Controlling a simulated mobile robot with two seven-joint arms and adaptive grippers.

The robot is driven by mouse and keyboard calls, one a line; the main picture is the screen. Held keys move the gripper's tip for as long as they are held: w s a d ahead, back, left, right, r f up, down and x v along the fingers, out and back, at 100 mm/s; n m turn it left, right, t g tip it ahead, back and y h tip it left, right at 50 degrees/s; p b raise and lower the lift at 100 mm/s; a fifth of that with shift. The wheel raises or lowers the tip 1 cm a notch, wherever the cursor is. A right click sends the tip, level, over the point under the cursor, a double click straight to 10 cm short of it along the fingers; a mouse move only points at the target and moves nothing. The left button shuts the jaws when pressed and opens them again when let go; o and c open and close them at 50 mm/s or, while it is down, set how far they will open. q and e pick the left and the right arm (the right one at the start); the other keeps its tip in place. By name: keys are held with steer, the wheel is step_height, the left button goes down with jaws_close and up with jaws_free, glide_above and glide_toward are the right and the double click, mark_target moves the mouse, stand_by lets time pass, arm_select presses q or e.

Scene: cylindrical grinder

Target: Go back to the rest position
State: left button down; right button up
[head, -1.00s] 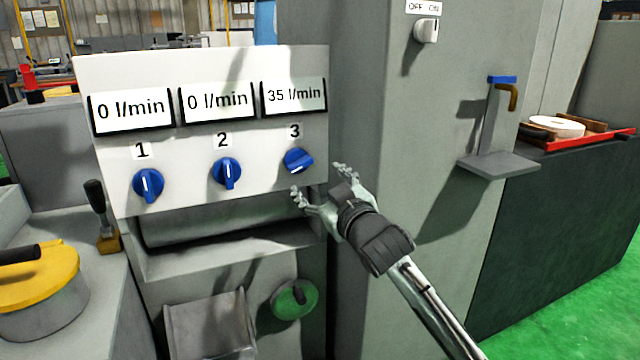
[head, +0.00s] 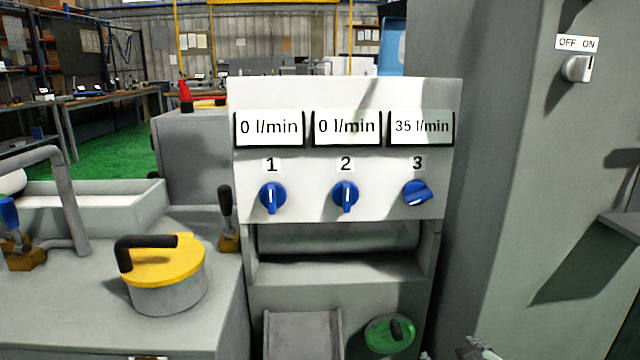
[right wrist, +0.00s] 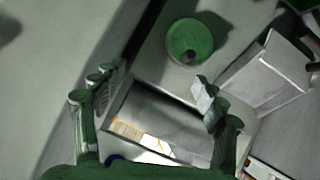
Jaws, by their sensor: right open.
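My right gripper (head: 480,350) shows only as a small part at the bottom edge of the head view, right of the green round knob (head: 391,335). In the right wrist view my right gripper (right wrist: 160,95) has its fingers spread and nothing between them. The blue knobs 1 (head: 272,197), 2 (head: 345,196) and 3 (head: 417,193) sit on the white panel (head: 310,90). Knobs 1 and 2 point upright and their displays read 0 l/min. Knob 3 is turned and its display reads 35 l/min. My left gripper is not in view.
A grey cabinet with an OFF/ON switch (head: 577,68) stands at the right. A yellow-topped cylinder (head: 165,275) with a black handle stands on the grey machine bed at the left. The green round knob (right wrist: 190,41) also shows in the right wrist view. Green floor lies open at the back left.

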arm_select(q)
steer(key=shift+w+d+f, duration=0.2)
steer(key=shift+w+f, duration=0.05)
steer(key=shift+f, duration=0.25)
arm_select(e)
steer(key=s+f+g, duration=0.4)
steer(key=s+f, duration=0.6)
steer(key=s, duration=0.2)
steer(key=s+d+f+m+g, duration=0.1)
steer(key=s+f+g, duration=0.3)
steer(key=s+f, duration=0.6)
steer(key=s, duration=0.3)
steer(key=shift+s, duration=0.2)
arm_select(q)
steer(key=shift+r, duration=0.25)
arm_select(e)
steer(key=shift+f, duration=0.1)
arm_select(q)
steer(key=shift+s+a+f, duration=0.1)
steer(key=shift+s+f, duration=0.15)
